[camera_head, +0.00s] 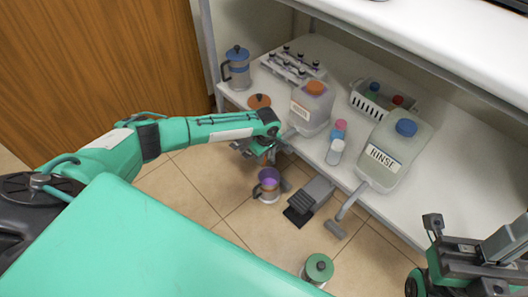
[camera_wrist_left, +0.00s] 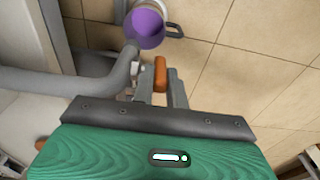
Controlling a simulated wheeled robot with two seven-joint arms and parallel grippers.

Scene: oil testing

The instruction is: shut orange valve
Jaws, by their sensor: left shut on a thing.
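The orange valve handle (camera_wrist_left: 160,75) sits on a grey pipe (camera_wrist_left: 90,82) in the left wrist view. My left gripper (camera_wrist_left: 160,88) is shut on it, with one finger on each side. In the head view my left gripper (camera_head: 264,150) is at the front edge of the shelf and mostly hides the valve. A jug with purple contents (camera_head: 268,184) stands below the gripper; its purple top (camera_wrist_left: 146,28) is by the pipe's end in the wrist view. My right gripper (camera_head: 470,248) is open at the lower right, away from the valve.
A container with an orange cap (camera_head: 310,108) stands on the white shelf (camera_head: 320,165) beside the left gripper. A RINSE container (camera_head: 392,155) with a grey outlet pipe, a white basket (camera_head: 380,103) and a blue-lidded jug (camera_head: 237,70) stand nearby. A green-lidded jar (camera_head: 318,268) is lower down.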

